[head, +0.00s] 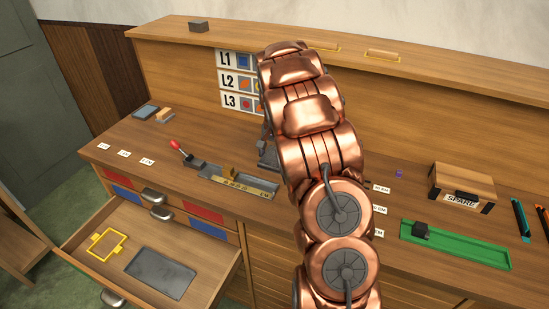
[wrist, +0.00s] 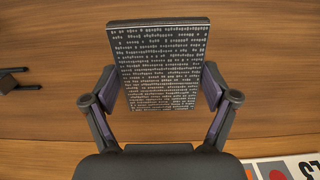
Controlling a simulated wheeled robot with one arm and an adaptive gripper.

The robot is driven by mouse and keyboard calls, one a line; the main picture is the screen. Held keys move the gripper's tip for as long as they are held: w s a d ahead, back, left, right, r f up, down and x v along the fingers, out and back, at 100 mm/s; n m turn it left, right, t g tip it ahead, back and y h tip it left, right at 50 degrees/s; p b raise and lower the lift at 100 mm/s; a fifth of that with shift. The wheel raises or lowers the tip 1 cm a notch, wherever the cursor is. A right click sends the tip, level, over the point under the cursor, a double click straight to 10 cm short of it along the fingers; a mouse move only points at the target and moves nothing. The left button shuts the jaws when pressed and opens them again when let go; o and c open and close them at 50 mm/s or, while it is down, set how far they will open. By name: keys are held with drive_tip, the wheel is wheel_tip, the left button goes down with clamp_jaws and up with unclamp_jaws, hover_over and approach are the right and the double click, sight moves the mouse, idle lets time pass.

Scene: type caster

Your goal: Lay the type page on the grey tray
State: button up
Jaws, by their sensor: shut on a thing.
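The type page (wrist: 160,65) is a dark, nearly square slab covered in rows of small pale characters. My gripper (wrist: 160,92) is shut on it in the wrist view, one finger against each side edge. In the head view my copper arm hides the page and most or all of the gripper. A flat dark grey tray (head: 160,273) lies in the open drawer at the lower left. It looks empty and is well apart from the held page.
A yellow frame (head: 106,245) lies left of the tray in the drawer (head: 207,270). A grey stick with a brass strip (head: 240,184) and a red-knobbed lever (head: 178,148) are on the bench. A green tray (head: 455,247) and the SPARE box (head: 462,187) stand at right.

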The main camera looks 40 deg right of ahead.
sight(275, 156)
drive_tip(key=shift+r+b, duration=0.35)
drive_tip(key=shift+r, duration=0.2)
wheel_tip(275, 156, up, 2)
drive_tip(key=shift+b, duration=0.5)
drive_tip(key=shift+r, duration=0.25)
drive_tip(key=shift+s+a+r+b, duration=0.25)
drive_tip(key=shift+s+a+b, duration=0.55)
drive_tip(key=shift+s, duration=1.75)
drive_tip(key=shift+s+a+r+b, duration=0.25)
drive_tip(key=shift+s+a+b, duration=0.5)
drive_tip(key=shift+s, duration=1.75)
drive_tip(key=shift+s+a+r+b, duration=0.25)
drive_tip(key=shift+s+a+b, duration=0.55)
drive_tip(key=shift+s, duration=1.75)
drive_tip(key=shift+a, duration=0.1)
